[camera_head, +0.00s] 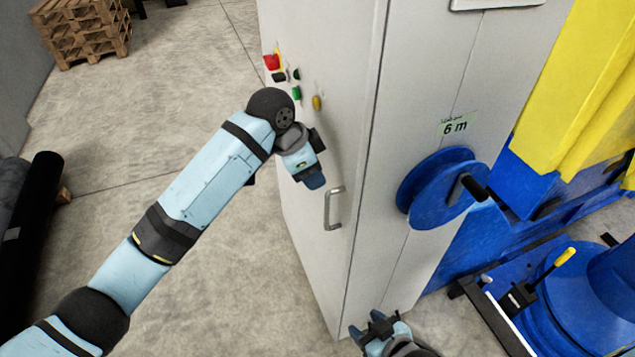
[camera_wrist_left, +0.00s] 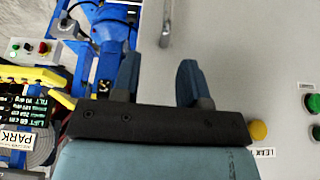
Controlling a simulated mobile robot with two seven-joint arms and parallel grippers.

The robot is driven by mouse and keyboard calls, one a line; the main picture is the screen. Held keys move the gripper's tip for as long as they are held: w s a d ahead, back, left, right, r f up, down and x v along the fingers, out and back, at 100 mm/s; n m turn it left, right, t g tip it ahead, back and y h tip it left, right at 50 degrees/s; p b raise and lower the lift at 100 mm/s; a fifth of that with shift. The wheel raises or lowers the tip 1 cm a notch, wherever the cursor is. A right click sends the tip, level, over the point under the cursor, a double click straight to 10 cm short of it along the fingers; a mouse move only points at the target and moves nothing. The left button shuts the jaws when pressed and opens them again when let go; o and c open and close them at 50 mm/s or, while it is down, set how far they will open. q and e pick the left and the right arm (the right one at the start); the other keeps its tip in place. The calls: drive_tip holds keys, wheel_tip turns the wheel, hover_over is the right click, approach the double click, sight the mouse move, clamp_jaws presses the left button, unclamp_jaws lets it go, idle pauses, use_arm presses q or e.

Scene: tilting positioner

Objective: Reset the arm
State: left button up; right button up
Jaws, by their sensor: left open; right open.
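My left gripper (camera_head: 318,163) is in front of the left face of the grey cabinet (camera_head: 345,100), just above its metal handle (camera_head: 333,208). It is open and empty. In the left wrist view its two blue fingers stand apart (camera_wrist_left: 160,78), with the handle (camera_wrist_left: 167,30) beyond them. My right gripper (camera_head: 370,325) is low at the bottom edge, beside the cabinet's foot, and looks open and empty. The cabinet carries a red switch (camera_head: 271,62), green buttons (camera_head: 296,93) and a yellow knob (camera_head: 317,102). The yellow knob (camera_wrist_left: 258,131) also shows in the left wrist view.
A blue wheel with a black grip (camera_head: 440,190) sits on the cabinet's front. Blue machinery (camera_head: 590,290) with a yellow-tipped lever stands at right. A display with lift and tilt readings (camera_wrist_left: 25,112) and a "PARK" sign (camera_wrist_left: 15,140) show at left. Wooden pallets (camera_head: 85,30) stand far left.

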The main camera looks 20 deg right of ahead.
use_arm(q)
drive_tip(key=shift+a+r, duration=0.1)
drive_tip(key=shift+r, duration=0.1)
idle(0.3)
drive_tip(key=s+a+f+n+t+h, duration=0.25)
drive_tip(key=a+f+n, duration=0.3)
drive_tip(key=f, duration=0.45)
drive_tip(key=s+a+f+n+t+h, duration=0.1)
drive_tip(key=s+a+f+n+t, duration=0.25)
drive_tip(key=a+f, duration=0.5)
drive_tip(key=s+a+f+n+t+y, duration=0.2)
drive_tip(key=s+a+f+n, duration=0.1)
drive_tip(key=s+a, duration=0.5)
drive_tip(key=s+a+f+n+t+y, duration=0.3)
drive_tip(key=s+a+f, duration=0.3)
drive_tip(key=s+a, duration=0.3)
drive_tip(key=a, duration=0.3)
drive_tip(key=shift+s, duration=0.15)
drive_tip(key=shift+a+f, duration=0.1)
